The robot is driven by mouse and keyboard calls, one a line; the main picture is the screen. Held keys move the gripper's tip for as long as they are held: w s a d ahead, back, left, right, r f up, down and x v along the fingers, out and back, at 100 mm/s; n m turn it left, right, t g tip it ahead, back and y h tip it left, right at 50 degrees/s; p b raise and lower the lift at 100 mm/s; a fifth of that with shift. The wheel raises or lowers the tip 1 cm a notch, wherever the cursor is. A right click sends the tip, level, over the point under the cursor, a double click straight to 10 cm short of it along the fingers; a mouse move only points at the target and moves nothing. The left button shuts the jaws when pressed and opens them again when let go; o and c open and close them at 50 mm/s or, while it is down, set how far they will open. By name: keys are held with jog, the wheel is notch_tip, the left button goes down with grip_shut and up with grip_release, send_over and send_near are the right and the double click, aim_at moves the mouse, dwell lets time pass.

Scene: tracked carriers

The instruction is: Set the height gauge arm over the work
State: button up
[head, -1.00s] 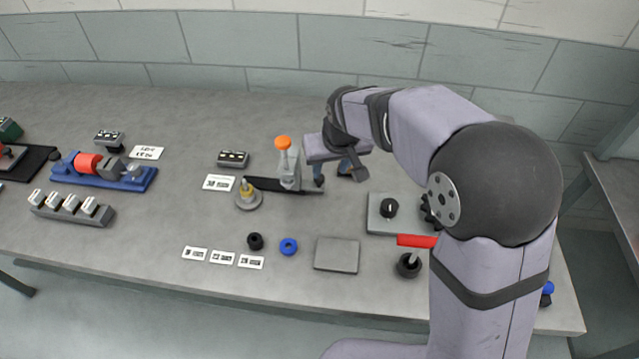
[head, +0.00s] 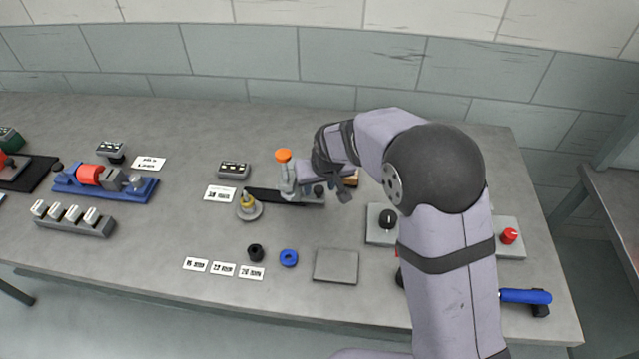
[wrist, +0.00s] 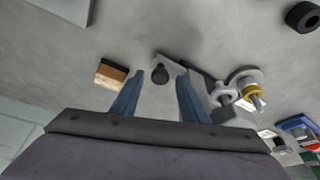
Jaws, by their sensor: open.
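The height gauge appears to be the grey upright with an orange knob (head: 283,155), on a grey base with a dark bar (head: 262,195) reaching left. A dark round knob (head: 319,190) sits at the base's right end; it also shows in the wrist view (wrist: 160,72). The work appears to be a grey disc with a yellow-banded pin (head: 248,208), near the bar's left end; it also shows in the wrist view (wrist: 252,88). My gripper (wrist: 158,88) is open, its blue fingers on either side of the dark knob in the picture. I cannot tell whether they touch it.
A brown-topped block (wrist: 111,73) is beside the fingers. A grey square plate (head: 336,266), a blue ring (head: 288,258) and a black ring (head: 256,252) lie in front. A black-knobbed panel (head: 384,222) is at the right.

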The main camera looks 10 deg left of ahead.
jog(key=shift+w+f, duration=0.1)
jog(key=shift+f, duration=0.15)
jog(key=shift+c, duration=0.6)
grip_shut()
jog(key=a, duration=1.1)
jog(key=shift+a+b, duration=0.15)
jog(key=shift+b, duration=0.25)
jog(key=shift+a+r, duration=0.1)
jog(key=shift+o, duration=0.6)
grip_release()
jog(key=shift+a, duration=0.15)
